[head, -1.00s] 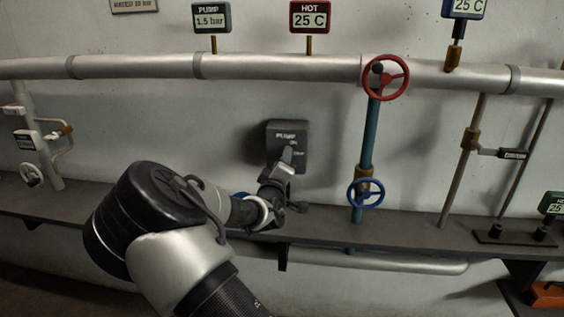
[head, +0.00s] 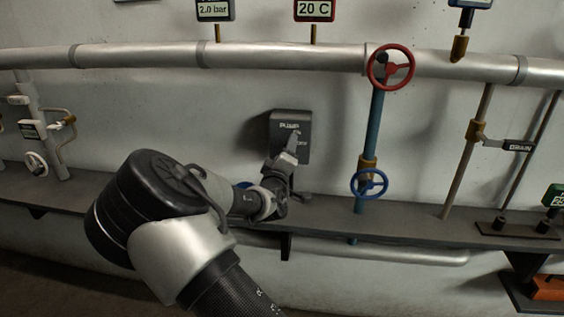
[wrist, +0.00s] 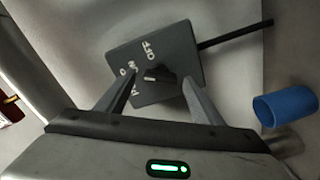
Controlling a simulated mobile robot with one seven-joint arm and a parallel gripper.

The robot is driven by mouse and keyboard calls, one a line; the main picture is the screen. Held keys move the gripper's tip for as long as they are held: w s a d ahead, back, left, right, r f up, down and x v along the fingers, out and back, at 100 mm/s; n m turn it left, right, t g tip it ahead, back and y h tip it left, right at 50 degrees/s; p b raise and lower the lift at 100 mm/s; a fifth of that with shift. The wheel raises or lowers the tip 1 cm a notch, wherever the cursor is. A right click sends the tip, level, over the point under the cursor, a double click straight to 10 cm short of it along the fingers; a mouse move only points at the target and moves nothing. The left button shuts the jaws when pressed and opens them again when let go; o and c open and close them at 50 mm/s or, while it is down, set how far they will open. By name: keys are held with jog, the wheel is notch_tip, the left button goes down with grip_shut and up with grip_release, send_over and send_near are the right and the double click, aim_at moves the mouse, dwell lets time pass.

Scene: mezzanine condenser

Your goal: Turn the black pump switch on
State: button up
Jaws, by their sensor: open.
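The pump switch is a dark grey box (head: 304,128) on the wall, marked PUMP, with OFF legible at its right. In the wrist view its face (wrist: 180,45) shows the ON and OFF labels and a small black knob (wrist: 160,74) in the middle. I cannot tell for sure which label the knob points at. My gripper (head: 291,148) is in front of the box and hides part of its face. In the wrist view my gripper (wrist: 158,78) is open, with one finger on each side of the knob. Whether the fingers touch it is unclear.
A red handwheel (head: 390,67) and a blue handwheel (head: 369,184) sit on the blue pipe right of the switch. A silver pipe (head: 140,56) runs above; a dark ledge (head: 420,222) runs below. The pump gauge (head: 215,10) reads 2.0 bar.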

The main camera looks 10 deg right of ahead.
jog(key=v, duration=1.7)
jog(key=shift+p, duration=0.45)
